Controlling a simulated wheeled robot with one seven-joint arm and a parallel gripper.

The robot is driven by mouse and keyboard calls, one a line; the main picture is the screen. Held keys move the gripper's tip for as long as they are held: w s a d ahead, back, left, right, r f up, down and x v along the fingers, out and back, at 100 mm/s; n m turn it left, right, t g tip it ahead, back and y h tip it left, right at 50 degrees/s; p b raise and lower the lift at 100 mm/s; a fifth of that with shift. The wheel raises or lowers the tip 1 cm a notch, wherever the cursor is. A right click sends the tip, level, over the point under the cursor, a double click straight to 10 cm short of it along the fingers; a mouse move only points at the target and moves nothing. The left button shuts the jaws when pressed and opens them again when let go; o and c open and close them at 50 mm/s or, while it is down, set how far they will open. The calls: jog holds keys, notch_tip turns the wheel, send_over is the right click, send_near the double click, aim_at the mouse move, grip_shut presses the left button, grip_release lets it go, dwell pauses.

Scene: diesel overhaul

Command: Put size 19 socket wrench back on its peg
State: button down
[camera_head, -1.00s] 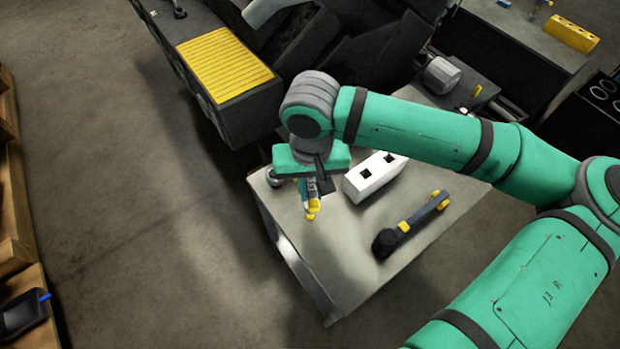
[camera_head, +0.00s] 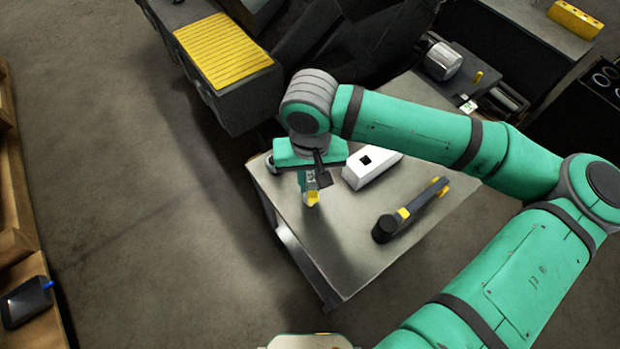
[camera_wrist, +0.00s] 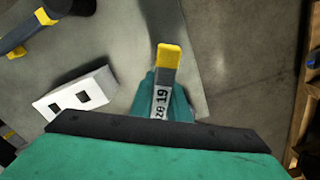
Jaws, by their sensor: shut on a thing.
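The socket wrench (camera_wrist: 161,97) is in my gripper. I cannot tell whether the wrench touches the table. I cannot make out a peg in either view.
A white block with square holes (camera_head: 369,169) stands on the table (camera_head: 345,262) right of my gripper. A dark tool with yellow bands (camera_head: 411,210) lies farther right. A yellow ribbed plate (camera_head: 222,62) is at the upper left. A wooden shelf with a dark device (camera_head: 27,303) is far left.

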jog(key=shift+f, duration=0.2)
jog(key=shift+f, duration=0.95)
jog(key=c, duration=1)
grip_release()
jog(key=shift+c, duration=0.2)
jog(key=shift+r, duration=0.1)
jog(key=shift+r, duration=4.4)
jog(key=shift+s, duration=0.1)
